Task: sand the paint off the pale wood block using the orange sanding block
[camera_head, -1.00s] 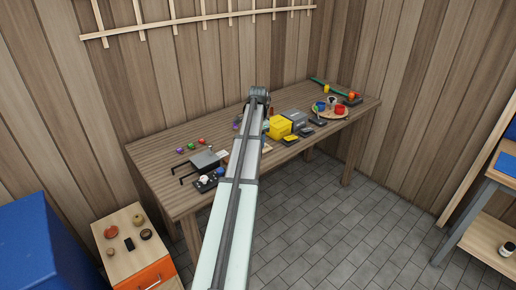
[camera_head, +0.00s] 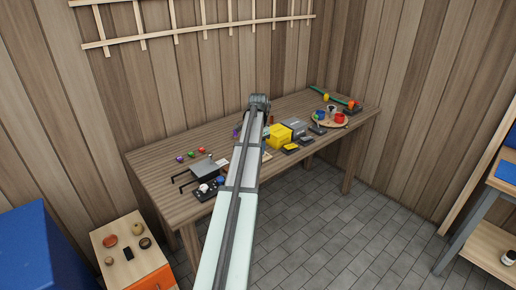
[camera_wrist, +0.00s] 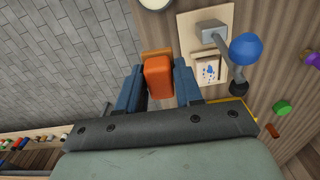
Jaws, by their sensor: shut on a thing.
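My gripper (camera_wrist: 159,86) is shut on the orange sanding block (camera_wrist: 158,77), which sits between its two blue fingers in the wrist view. A brown-orange edge of the sanding block shows beyond the fingertips. The pale wood block (camera_wrist: 208,68) lies just to the right of the gripper, on a light board (camera_wrist: 188,40). Its top face carries blue paint spots. The sanding block appears beside the pale block, not over it; I cannot tell the height between them. In the head view my arm hides the gripper and the sanding block.
A grey clamp-like part (camera_wrist: 211,30) and a blue ball knob (camera_wrist: 246,50) stand close to the pale block. A yellow box (camera_head: 279,136), a grey box (camera_head: 296,126) and a round tray (camera_head: 341,124) with cups are on the workbench (camera_head: 150,160) to the right.

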